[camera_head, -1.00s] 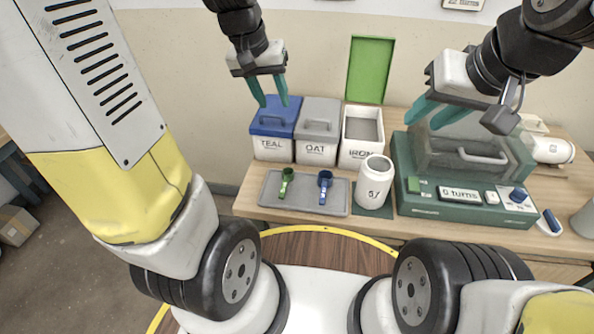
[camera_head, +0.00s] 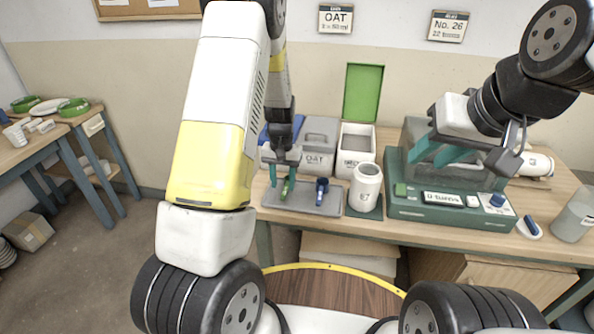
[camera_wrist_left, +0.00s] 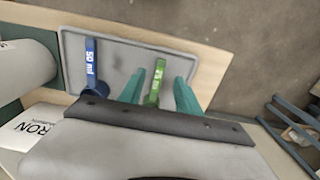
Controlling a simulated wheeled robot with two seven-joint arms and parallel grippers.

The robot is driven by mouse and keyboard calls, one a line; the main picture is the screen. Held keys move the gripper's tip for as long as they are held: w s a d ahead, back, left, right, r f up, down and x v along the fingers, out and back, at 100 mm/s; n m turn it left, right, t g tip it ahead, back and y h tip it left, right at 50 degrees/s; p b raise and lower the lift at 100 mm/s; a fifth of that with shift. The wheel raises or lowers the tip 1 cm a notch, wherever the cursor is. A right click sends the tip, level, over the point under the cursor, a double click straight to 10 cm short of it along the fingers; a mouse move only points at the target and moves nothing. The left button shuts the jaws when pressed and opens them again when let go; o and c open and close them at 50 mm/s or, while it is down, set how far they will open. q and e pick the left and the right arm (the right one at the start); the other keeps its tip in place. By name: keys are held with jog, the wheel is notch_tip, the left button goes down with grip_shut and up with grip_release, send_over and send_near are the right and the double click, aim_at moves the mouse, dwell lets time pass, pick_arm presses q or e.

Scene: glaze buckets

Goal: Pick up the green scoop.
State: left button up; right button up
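The green scoop (camera_head: 286,190) lies on a grey tray (camera_head: 307,204) on the bench, partly hidden by my left gripper (camera_head: 282,176). In the left wrist view the green scoop's handle (camera_wrist_left: 155,80) shows between the two teal fingers of my left gripper (camera_wrist_left: 162,92), with space on both sides. The left gripper is open, and its fingers point down around the scoop. The scoop's cup is hidden in the wrist view. My right gripper (camera_head: 438,151) is open and empty, in front of the clear-hooded green machine.
A blue scoop (camera_head: 322,190) lies on the tray beside the green one; it also shows in the wrist view (camera_wrist_left: 91,66). The lidded OAT bin (camera_head: 318,160) and the open IRON bin (camera_head: 352,160) stand behind. A white jar (camera_head: 365,188) and the green machine (camera_head: 408,206) stand right.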

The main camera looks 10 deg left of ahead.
aim_at(284, 194)
pick_arm(q)
notch_tip(284, 194, down, 4)
jog(key=shift+d+f, duration=0.1)
grip_shut()
jog(key=shift+r, duration=0.2)
jog(key=shift+r, duration=0.55)
notch_tip(284, 194, up, 2)
jog(key=shift+w+r, duration=0.1)
jog(key=shift+r, duration=0.05)
jog(key=s+d+r, duration=0.1)
jog(key=s+d, duration=0.3)
jog(key=s, duration=1.1)
notch_tip(284, 194, up, 8)
jog(key=shift+s+r, duration=0.2)
jog(key=shift+s, duration=0.15)
